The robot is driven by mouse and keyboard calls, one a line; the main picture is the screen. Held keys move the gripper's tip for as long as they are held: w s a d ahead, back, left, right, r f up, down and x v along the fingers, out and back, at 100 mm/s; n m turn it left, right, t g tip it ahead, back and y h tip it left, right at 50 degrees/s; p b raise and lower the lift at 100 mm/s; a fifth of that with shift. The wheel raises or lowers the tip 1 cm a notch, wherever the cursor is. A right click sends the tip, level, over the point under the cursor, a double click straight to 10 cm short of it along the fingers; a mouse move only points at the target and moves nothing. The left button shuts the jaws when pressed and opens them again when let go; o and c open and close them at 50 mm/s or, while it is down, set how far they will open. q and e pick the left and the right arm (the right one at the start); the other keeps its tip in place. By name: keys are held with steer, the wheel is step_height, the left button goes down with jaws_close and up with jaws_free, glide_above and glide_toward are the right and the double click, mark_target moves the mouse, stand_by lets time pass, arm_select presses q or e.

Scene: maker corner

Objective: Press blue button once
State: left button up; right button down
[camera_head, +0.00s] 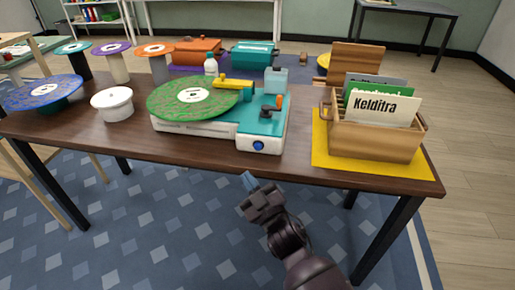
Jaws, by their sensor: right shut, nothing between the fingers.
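The blue button (258,146) is a small round knob on the white front face of a turntable-like device (195,128), near its right corner. The device has a teal top and carries a green speckled disc (193,96). My right gripper (249,181) is shut and empty. My left gripper does not show.
The dark wooden table (150,143) holds a wooden box of cards (375,140) on a yellow mat (320,160) at right. A white round container (112,104) and a blue disc (42,92) stand at left. Several coloured discs on stands and boxes line the back.

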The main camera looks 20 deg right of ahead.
mark_target(258, 147)
steer(key=w+d, duration=0.2)
steer(key=w, duration=0.1)
steer(key=w+d+b, duration=0.1)
steer(key=w, duration=0.1)
steer(key=shift+w+d+f, duration=0.1)
steer(key=shift+w+d, duration=0.15)
steer(key=shift+d, duration=0.1)
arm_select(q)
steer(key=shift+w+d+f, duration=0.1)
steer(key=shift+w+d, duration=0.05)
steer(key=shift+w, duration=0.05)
arm_select(e)
steer(key=shift+w+d, duration=0.55)
steer(key=shift+w, duration=0.2)
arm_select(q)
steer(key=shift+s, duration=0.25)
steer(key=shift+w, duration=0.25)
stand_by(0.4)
arm_select(e)
steer(key=shift+w+d, duration=0.1)
steer(key=shift+w, duration=0.05)
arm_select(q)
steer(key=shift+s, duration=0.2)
arm_select(e)
steer(key=shift+w+d, duration=0.1)
steer(key=shift+w, duration=0.1)
